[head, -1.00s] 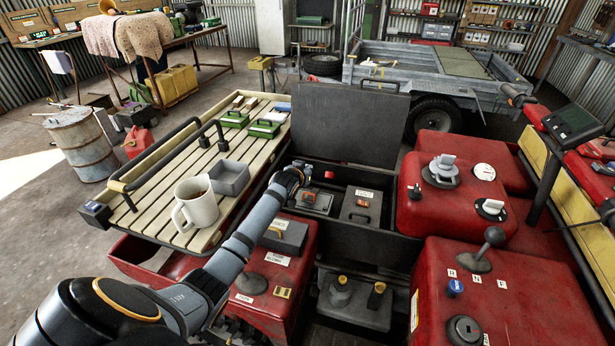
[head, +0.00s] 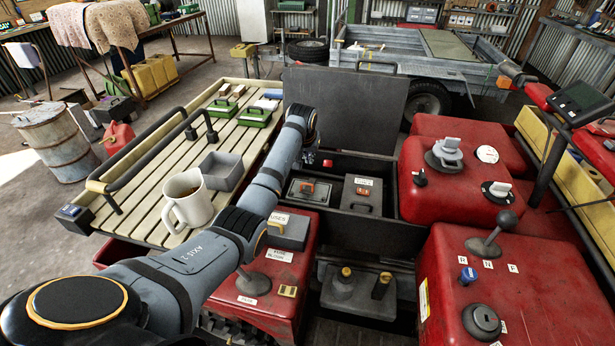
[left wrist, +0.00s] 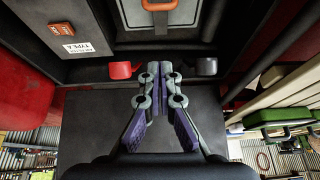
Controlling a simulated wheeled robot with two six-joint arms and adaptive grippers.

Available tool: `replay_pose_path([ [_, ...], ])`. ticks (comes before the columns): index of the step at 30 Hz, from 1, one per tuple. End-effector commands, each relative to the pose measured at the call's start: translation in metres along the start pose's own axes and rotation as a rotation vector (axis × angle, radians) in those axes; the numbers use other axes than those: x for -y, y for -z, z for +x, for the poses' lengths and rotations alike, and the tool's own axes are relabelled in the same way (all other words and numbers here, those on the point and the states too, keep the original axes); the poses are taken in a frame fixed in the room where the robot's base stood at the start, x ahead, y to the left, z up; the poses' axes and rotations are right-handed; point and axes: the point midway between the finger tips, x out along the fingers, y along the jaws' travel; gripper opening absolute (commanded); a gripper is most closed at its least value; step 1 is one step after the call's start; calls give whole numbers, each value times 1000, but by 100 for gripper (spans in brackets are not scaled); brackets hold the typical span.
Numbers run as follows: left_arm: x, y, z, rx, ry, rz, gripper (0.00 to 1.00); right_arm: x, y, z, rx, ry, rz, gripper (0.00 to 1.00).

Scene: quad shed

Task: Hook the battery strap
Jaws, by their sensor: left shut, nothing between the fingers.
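The grey battery box (head: 301,196) with an orange-red latch or handle sits in the open black bay in the head view. In the left wrist view, its lid (left wrist: 190,35) and orange handle (left wrist: 159,4) are at the top. My left gripper (head: 314,160) is above the rear of the bay, partly hidden by its own wrist. In the left wrist view, the left gripper (left wrist: 160,72) is shut and empty, between a red cap (left wrist: 121,70) and a black cap (left wrist: 206,66). My right gripper is not in view.
The raised dark lid (head: 350,108) stands behind the bay. A second labelled box (head: 361,195) is beside the battery. A slatted rack (head: 150,205) with a white mug (head: 187,200) and grey tray (head: 221,170) lies left. Red bodywork (head: 455,200) rises on the right.

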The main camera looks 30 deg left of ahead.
Motion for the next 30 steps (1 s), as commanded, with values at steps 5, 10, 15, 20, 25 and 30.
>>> replay_pose_path([
  [5,0,-1,36,2,1,-1,0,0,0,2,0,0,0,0],
  [10,0,-1,61,0,0,0,0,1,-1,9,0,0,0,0],
  [15,1,-20,64,0,2,1,0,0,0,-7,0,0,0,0],
  [20,0,-34,69,-1,1,1,0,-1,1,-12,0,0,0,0],
  [25,0,-39,71,-2,0,1,0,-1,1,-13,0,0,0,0],
  [30,0,-39,71,-2,0,0,0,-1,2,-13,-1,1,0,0],
])
